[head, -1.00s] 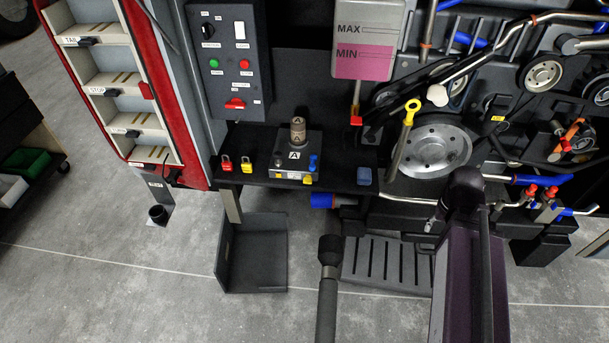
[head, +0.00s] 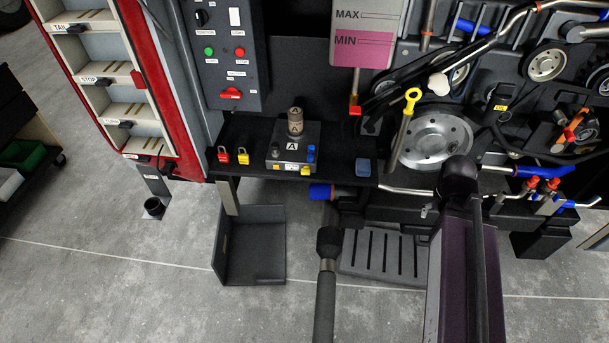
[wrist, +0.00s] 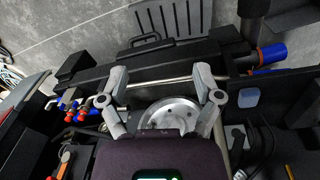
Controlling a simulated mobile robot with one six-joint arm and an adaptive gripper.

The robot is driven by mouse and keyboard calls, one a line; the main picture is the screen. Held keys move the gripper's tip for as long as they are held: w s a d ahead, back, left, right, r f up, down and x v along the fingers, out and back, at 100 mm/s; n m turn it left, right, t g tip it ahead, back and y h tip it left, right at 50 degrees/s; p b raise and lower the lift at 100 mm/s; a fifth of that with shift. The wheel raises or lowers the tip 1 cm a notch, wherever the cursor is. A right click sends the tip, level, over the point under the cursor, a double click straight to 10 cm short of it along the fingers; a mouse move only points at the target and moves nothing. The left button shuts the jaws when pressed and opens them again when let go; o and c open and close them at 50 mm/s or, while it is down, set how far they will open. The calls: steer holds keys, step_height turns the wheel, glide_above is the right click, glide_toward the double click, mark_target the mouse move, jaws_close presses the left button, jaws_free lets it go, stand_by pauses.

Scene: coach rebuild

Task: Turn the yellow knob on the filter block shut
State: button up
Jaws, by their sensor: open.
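The filter block (head: 279,152) is a grey box marked A with a brown cylinder (head: 296,123) upright on top. It stands on a black shelf in the head view. A small yellow knob (head: 306,170) sits low on its front right side, below a blue fitting (head: 311,153). I cannot tell the knob's turn position. My gripper (wrist: 160,76) shows in the wrist view, fingers spread wide and empty, above a round metal pulley (wrist: 168,117). I cannot make out the yellow knob in the wrist view. The fingers are not visible in the head view.
Red (head: 223,155) and yellow (head: 243,156) padlocks lie left of the block; a blue pad (head: 363,168) lies right. A yellow-handled dipstick (head: 408,115) stands before the pulley. A control panel (head: 222,75) rises behind.

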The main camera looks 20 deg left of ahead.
steer(key=w+a+f+m+t+h+b, duration=0.1)
steer(key=w+a+f+t+h+b, duration=0.3)
steer(key=f+b, duration=0.5)
steer(key=n+t+y+b, duration=0.4)
steer(key=t+y+b, duration=0.7)
steer(key=b, duration=1.4)
glide_toward(305, 173)
steer(key=s+f+t+h, duration=0.1)
steer(key=s+t+h, duration=0.1)
steer(key=s, duration=0.1)
steer(key=shift+s+a+f, duration=0.2)
steer(key=shift+s+a, duration=0.05)
steer(key=shift+a, duration=0.1)
steer(key=shift+w, duration=0.1)
steer(key=shift+x, duration=6.85)
steer(key=c, duration=1.1)
